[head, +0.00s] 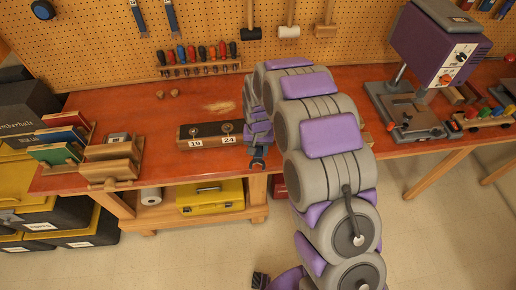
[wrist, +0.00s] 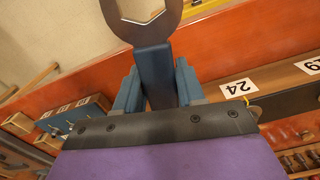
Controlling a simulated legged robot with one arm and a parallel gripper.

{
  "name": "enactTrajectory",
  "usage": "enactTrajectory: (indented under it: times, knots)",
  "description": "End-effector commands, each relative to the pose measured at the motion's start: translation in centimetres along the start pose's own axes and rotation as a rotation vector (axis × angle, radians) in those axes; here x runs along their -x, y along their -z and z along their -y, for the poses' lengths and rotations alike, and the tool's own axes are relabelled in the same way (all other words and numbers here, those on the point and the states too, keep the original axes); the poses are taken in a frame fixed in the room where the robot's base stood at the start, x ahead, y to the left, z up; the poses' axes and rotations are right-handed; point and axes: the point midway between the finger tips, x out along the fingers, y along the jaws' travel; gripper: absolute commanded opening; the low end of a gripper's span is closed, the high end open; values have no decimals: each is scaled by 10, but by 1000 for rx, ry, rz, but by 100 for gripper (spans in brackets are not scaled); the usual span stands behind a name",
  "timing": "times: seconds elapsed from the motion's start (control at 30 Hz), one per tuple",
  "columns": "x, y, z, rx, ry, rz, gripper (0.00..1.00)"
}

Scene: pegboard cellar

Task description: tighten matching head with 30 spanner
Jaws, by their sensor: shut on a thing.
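My gripper (wrist: 157,88) is shut on the blue handle of a spanner (wrist: 153,62), whose grey open-ended head shows at the top of the wrist view. In the head view my gripper (head: 259,140) is beside the right end of a dark-topped wooden block (head: 211,144), with the spanner's end (head: 258,163) pointing down past the bench front. The block carries a bolt head (head: 194,131) over label 19 and another bolt head (head: 227,128) over label 24. My arm hides what lies farther right. No size mark is readable on the spanner. The spanner appears apart from both visible heads.
A purple drill press (head: 437,45) stands right on the bench. A wooden holder (head: 112,160) and books (head: 60,137) are left. Bare bench (head: 120,105) lies left of the block.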

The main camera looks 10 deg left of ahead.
Motion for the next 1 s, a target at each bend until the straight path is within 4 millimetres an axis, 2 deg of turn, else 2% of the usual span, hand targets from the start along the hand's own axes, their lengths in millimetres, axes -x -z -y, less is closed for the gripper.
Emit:
enactTrajectory:
  times: [0.5,1.0]
  knots:
    - [0,0,-1,0,0,-1,0]
    - [-9,0,-1,0,-1,0,0]
